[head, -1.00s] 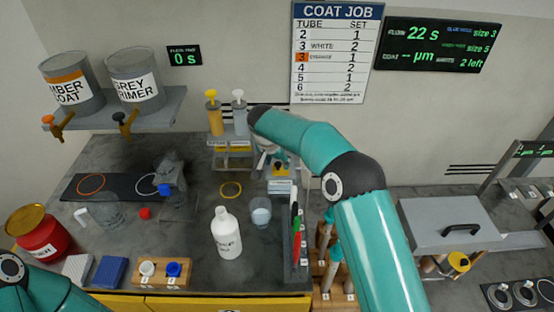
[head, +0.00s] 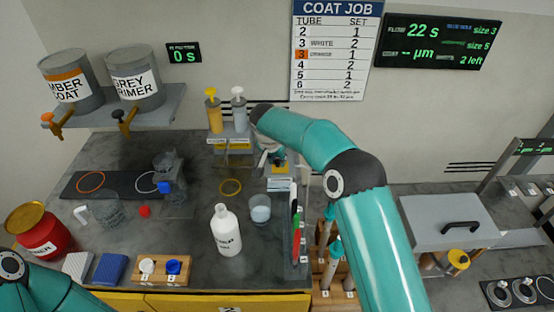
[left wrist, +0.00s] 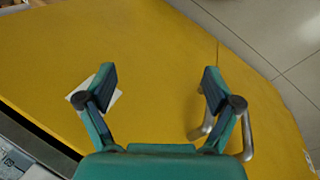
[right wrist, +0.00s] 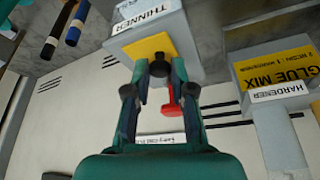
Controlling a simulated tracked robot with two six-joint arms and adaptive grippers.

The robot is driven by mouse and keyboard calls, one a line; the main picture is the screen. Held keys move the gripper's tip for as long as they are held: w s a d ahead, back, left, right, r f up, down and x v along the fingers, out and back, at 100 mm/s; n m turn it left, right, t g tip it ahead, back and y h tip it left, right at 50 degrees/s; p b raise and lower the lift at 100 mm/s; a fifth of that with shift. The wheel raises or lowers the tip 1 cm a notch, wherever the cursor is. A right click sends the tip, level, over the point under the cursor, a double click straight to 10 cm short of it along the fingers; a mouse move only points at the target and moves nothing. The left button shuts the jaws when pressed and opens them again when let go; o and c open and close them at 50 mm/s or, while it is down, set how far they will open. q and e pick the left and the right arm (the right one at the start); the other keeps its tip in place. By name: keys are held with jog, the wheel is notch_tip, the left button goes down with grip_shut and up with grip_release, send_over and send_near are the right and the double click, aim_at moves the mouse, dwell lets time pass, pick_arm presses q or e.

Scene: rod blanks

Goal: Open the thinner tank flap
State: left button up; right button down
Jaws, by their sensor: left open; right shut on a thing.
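The thinner tank (right wrist: 125,48) is a grey box with a white THINNER label (right wrist: 150,10) and a yellow flap (right wrist: 145,45), close up in the right wrist view. My left gripper (left wrist: 160,82) is open and empty in front of a yellow panel with a metal handle (left wrist: 247,135).
A red part (right wrist: 184,100) is beside the right fingers. A white bottle (head: 226,232), a glass beaker (head: 260,210) and a pen rack (head: 297,225) are on the bench in front of the tank.

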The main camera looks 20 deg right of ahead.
jog(key=shift+s+d+r+m+t+y+b, duration=0.1)
jog(key=shift+d+r+m+t+y+b, duration=0.2)
jog(key=shift+y+b, duration=0.4)
jog(key=shift+s+d+f+t+y+b, duration=0.1)
jog(key=shift+d+y+b, duration=0.35)
jog(key=shift+b, duration=0.3)
jog(key=shift+s+d+r+t+y+b, duration=0.1)
jog(key=shift+d+t+y+b, duration=0.15)
jog(key=shift+y+b, duration=0.4)
jog(key=shift+s+d+r+t+y+b, duration=0.15)
jog(key=shift+d+y+b, duration=0.2)
jog(key=shift+y+b, duration=0.25)
jog(key=d+f+m+t+y+b, duration=0.1)
jog(key=d+m+t+y+b, duration=0.1)
jog(key=y+b, duration=0.4)
jog(key=s+d+f+m+t+y+b, duration=0.1)
jog(key=y+b, duration=0.5)
jog(key=b, duration=0.9)
jog(key=shift+s+d+f+m+t+b, duration=0.3)
jog(key=shift+d+f+m+t+b, duration=0.15)
jog(key=shift+d+t, duration=0.95)
jog(key=shift+r, duration=0.1)
jog(key=c, duration=1)
grip_release()
jog(key=shift+r, duration=0.1)
